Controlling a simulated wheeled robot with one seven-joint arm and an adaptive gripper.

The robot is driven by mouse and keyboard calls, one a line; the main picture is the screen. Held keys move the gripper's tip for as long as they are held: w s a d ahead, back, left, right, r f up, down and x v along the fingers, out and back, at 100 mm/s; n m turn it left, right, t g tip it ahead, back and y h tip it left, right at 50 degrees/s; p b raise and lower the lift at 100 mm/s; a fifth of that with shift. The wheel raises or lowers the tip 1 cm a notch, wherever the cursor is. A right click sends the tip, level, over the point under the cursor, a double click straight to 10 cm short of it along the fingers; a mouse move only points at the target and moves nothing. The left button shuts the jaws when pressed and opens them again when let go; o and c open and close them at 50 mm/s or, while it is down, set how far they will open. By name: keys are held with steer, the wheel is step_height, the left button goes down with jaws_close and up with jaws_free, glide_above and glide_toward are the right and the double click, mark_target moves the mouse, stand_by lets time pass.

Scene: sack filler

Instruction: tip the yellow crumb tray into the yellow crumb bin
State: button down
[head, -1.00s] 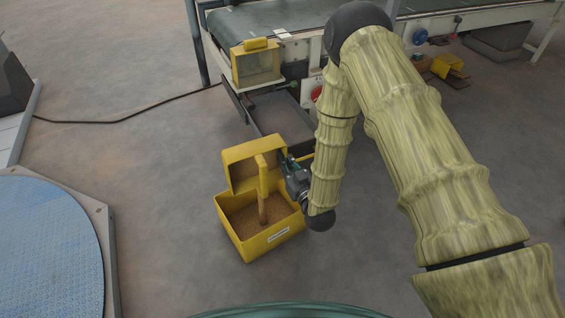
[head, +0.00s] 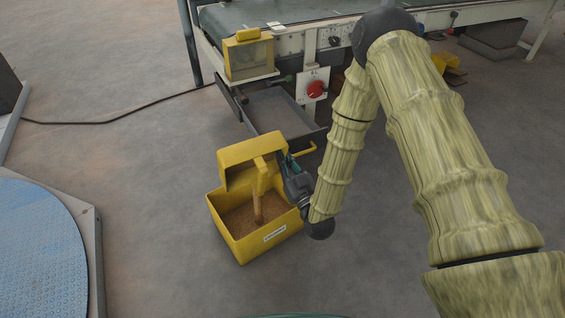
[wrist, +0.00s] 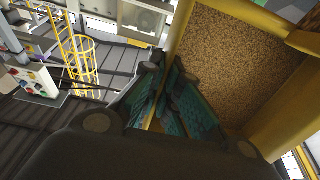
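The yellow crumb bin (head: 226,231) stands open on the floor, with a white label on its front and brown crumbs inside. The yellow crumb tray (head: 250,150) is tipped steeply over the bin's back part. A yellow bar crosses its opening, and a brown column of crumbs shows below it down to the bin's crumbs. My gripper (head: 285,160) is at the tray's right side. In the wrist view its teal-padded fingers (wrist: 172,100) close around a yellow edge of the tray (wrist: 178,40). Brown crumbs show against the tray's inside there. The exact finger contact is partly hidden.
Behind stands a conveyor (head: 300,12) with a yellow box (head: 248,58) and a red knob (head: 316,89). A grey drawer-like tray (head: 278,108) juts out below. A blue round plate (head: 40,250) lies at left. The floor between it and the bin is clear.

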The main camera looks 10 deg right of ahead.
steer(key=shift+s+d+f+t+b, duration=0.1)
steer(key=shift+s+f+t+b, duration=0.25)
steer(key=shift+b, duration=1.85)
steer(key=shift+r+t+b, duration=0.2)
steer(key=shift+t+b, duration=0.05)
steer(key=shift+b, duration=0.5)
steer(key=shift+s+d+t+y, duration=0.2)
steer(key=shift+s+t+y, duration=0.15)
steer(key=shift+t, duration=0.15)
steer(key=shift+s+d+f+t+y, duration=0.1)
steer(key=shift+s+f+t+y, duration=0.2)
steer(key=shift+s+t+y, duration=0.3)
steer(key=shift+s+t, duration=0.1)
steer(key=shift+t, duration=0.2)
steer(key=shift+r+p, duration=0.1)
steer(key=shift+p, duration=0.2)
step_height(320, 180, up, 3)
steer(key=g+h+p, duration=0.1)
steer(key=g+p, duration=0.1)
steer(key=p, duration=0.5)
steer(key=g+h+p, duration=0.1)
steer(key=g+p, duration=0.2)
steer(key=p, duration=0.4)
